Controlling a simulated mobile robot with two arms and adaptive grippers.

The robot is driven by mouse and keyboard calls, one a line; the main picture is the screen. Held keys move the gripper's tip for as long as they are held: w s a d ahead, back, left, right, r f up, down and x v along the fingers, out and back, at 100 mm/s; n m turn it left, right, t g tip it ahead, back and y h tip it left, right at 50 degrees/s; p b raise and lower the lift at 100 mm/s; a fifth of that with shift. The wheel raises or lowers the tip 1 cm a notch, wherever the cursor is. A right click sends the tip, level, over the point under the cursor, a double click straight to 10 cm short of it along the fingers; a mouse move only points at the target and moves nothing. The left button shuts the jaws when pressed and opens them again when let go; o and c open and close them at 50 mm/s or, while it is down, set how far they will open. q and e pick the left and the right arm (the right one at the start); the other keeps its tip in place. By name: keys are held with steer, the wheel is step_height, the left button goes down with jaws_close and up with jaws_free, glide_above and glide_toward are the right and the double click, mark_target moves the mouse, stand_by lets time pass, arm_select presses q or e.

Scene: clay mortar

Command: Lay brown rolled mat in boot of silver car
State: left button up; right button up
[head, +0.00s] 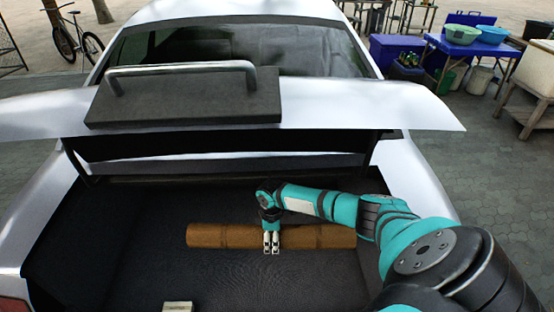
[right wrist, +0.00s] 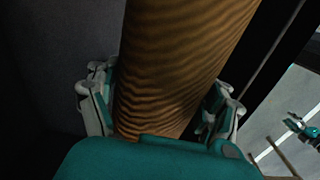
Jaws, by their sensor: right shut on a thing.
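The brown rolled mat (head: 212,236) lies crosswise inside the dark boot (head: 150,270) of the silver car (head: 420,185). My right gripper (head: 271,244) reaches down over the middle of the roll and is shut on it. In the right wrist view the mat (right wrist: 185,60) runs between the two fingers (right wrist: 165,108), one on each side. Whether the roll rests on the boot floor or hangs just above it, I cannot tell. My left gripper is not in view.
The boot lid (head: 330,110) is raised, with a dark plate and metal handle (head: 185,68) on it. A small pale block (head: 178,307) shows at the boot's near edge. Blue tables with bowls (head: 462,34) stand at the back right. A bicycle (head: 75,38) stands at the back left.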

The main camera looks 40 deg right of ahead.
steer(key=shift+w+d+r+n+p, duration=0.15)
steer(key=shift+d+r, duration=0.15)
steer(key=shift+d, duration=0.35)
steer(key=shift+w+d+r+n+p, duration=0.15)
steer(key=shift+d+r, duration=0.15)
steer(key=shift+d, duration=0.3)
steer(key=shift+d+f+b, duration=0.3)
steer(key=shift+f+b, duration=0.3)
steer(key=shift+f, duration=0.15)
arm_select(q)
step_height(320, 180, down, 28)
steer(key=b, duration=2.8)
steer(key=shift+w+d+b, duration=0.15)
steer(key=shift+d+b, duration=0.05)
steer(key=shift+b, duration=0.2)
arm_select(e)
step_height(320, 180, down, 31)
steer(key=shift+f, duration=0.2)
steer(key=o, duration=1.6)
steer(key=shift+o, duration=0.2)
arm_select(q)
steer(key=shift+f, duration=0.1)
arm_select(e)
step_height(320, 180, up, 12)
